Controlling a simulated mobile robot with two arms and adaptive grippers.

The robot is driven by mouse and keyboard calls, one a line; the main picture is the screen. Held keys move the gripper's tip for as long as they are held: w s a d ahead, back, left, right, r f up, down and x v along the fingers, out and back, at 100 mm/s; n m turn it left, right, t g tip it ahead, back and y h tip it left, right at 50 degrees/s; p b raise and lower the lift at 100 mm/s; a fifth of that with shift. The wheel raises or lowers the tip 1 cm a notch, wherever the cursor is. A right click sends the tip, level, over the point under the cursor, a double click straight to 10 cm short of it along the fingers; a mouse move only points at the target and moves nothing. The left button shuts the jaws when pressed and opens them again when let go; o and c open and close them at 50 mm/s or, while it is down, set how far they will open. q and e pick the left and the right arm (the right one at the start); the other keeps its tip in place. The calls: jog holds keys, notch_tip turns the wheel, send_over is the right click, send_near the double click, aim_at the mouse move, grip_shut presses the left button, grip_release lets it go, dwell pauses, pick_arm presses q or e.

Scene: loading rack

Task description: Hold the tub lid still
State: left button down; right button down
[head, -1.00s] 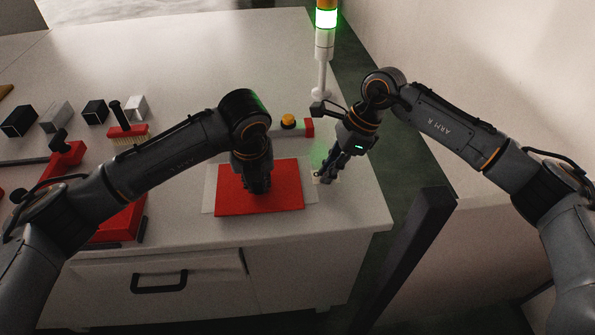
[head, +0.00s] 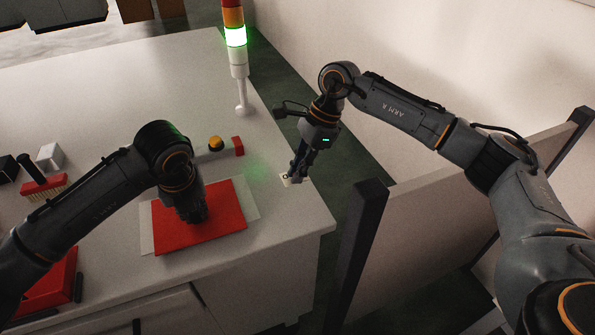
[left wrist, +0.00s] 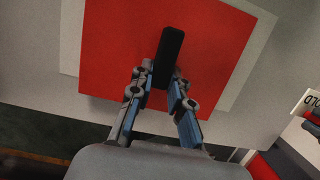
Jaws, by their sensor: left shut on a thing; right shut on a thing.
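The tub lid (head: 222,223) is a flat red square with a black upright handle (left wrist: 169,55). It lies on a pale, slightly larger flat thing (head: 146,228) near the table's front edge; whether that is the tub I cannot tell. My left gripper (head: 194,216) is over the lid, with its fingers closed on the handle in the left wrist view (left wrist: 160,78). In the head view the gripper hides the handle. My right gripper (head: 293,174) is shut on a small white tag with dark letters (head: 286,181) at the table's right edge.
A signal tower (head: 236,40) glows green at the back. A red brush (head: 42,188) and small blocks (head: 50,156) are at left. A dark post (head: 357,245) stands right of the table.

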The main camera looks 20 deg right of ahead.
jog(key=shift+r, duration=1.7)
pick_arm(q)
jog(key=c, duration=1.2)
grip_release()
jog(key=v, duration=1.2)
